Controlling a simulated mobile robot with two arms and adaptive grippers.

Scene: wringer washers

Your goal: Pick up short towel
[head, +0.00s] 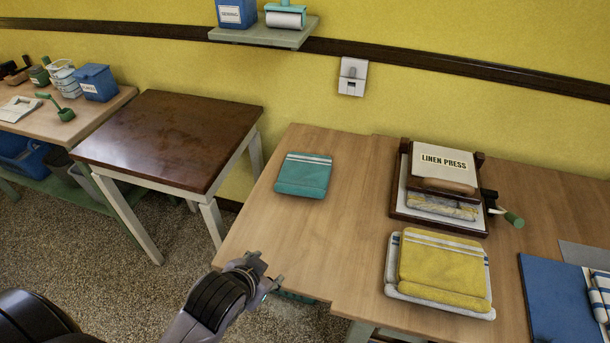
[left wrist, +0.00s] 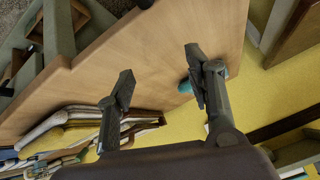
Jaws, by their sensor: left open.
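A small folded teal towel (head: 304,175) with pale stripes near its far edge lies flat on the left part of the wooden table (head: 350,210). A larger folded yellow towel (head: 443,268) lies on a pale, tray-like piece at the front right. I cannot tell from the pictures which one is called short. My left gripper (head: 262,273) is open and empty by the table's front left edge, nearer to me than the teal towel and apart from it. In the left wrist view, the open fingers (left wrist: 158,78) show with a bit of teal (left wrist: 186,86) partly hidden behind one finger.
A linen press (head: 443,185) with a green-handled crank stands at the back of the table. A blue mat (head: 556,300) lies at right. A brown-topped table (head: 165,138) stands left, across a floor gap. A wall shelf (head: 265,36) hangs above. Table around the teal towel is bare.

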